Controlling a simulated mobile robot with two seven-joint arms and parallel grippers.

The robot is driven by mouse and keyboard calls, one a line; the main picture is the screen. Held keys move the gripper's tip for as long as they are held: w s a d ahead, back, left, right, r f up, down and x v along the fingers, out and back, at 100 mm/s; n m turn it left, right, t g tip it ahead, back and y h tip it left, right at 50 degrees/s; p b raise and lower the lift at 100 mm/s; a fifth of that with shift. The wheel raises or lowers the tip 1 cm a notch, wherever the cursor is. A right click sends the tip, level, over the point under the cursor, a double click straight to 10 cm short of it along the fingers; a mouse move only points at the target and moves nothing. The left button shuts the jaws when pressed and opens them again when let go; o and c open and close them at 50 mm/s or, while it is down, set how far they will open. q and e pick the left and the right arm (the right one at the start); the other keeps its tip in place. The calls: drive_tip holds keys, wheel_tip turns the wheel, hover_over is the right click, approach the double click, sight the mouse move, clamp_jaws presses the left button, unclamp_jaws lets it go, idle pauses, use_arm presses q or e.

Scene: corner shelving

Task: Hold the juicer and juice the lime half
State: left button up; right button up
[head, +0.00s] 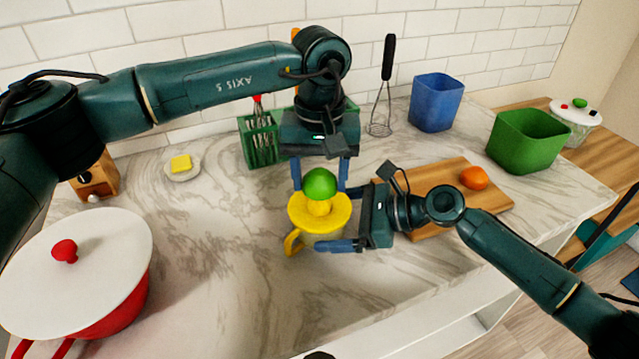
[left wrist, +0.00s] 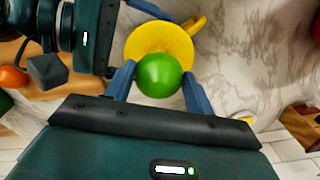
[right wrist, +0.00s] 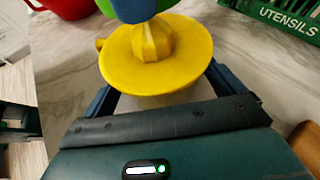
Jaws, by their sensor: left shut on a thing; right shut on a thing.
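The yellow juicer (head: 300,214) has a wide dish, a central ridged cone and a side handle. It stands upright on the marble counter. My right gripper (head: 346,218) is shut on the juicer's body below the dish, from the right; the juicer fills the middle of the right wrist view (right wrist: 185,62). The green lime half (head: 320,182) is between the fingers of my left gripper (head: 320,176), which is shut on it from above. The lime is right over the cone, at or very near its tip; contact is hard to tell. The left wrist view shows the lime (left wrist: 160,75) over the juicer (left wrist: 150,38).
A cutting board (head: 440,224) with an orange fruit (head: 474,178) lies right of the juicer. A green utensil holder (head: 262,140) and a whisk (head: 383,95) stand behind. A red pot with white lid (head: 85,255) is at left. The front-centre counter is clear.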

use_arm(q)
drive_tip(key=shift+r, duration=2.6)
use_arm(e)
drive_tip(key=o, duration=0.7)
drive_tip(key=shift+d, duration=0.15)
